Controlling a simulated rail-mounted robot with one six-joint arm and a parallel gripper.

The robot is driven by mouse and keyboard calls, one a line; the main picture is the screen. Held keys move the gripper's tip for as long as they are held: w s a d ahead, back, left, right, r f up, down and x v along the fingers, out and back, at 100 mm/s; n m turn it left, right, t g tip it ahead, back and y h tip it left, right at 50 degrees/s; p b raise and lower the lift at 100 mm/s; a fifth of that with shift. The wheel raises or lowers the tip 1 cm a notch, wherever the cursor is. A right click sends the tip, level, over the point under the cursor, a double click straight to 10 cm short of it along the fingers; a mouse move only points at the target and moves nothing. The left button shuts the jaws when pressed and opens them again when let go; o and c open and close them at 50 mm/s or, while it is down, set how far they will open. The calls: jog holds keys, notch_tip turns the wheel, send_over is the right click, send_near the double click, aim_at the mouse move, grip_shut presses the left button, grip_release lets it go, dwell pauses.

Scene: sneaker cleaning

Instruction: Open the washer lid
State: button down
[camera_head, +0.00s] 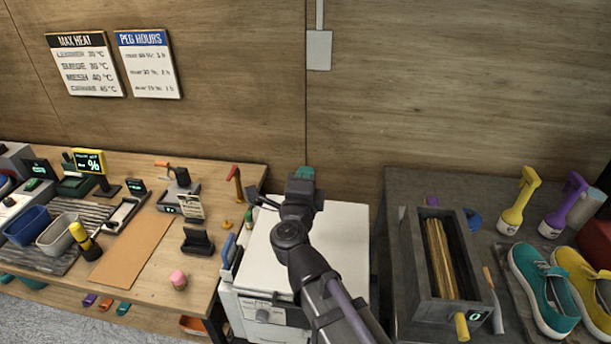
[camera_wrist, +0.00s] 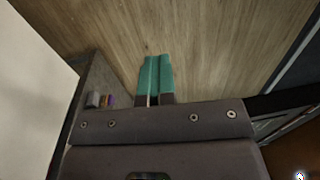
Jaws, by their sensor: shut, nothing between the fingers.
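The washer (camera_head: 262,310) is a white box with a knob on its front, standing between the two benches. Its lid (camera_head: 262,250) is a flat white top that appears down; my arm crosses over it and hides part of it. My gripper (camera_head: 304,173) is beyond the lid's far edge, near the wooden back wall, apparently above the lid's height. In the wrist view my gripper's teal fingertips (camera_wrist: 154,75) are together with nothing between them, in front of wood. A pale surface fills the left side there; I cannot tell for sure whether it is the lid.
The left wooden bench (camera_head: 215,290) holds trays, small stands and a pink-topped item. A blue-handled item (camera_head: 228,250) hangs at the washer's left side. The wall is close behind.

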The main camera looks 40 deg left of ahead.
jog(key=c, duration=1.9)
grip_release()
jog(key=o, duration=0.4)
jog(key=shift+o, duration=0.2)
jog(key=b+v, duration=0.1)
jog(key=v, duration=0.9)
jog(key=shift+s+d, duration=0.15)
jog(key=shift+s, duration=0.25)
jog(key=shift+c, duration=0.5)
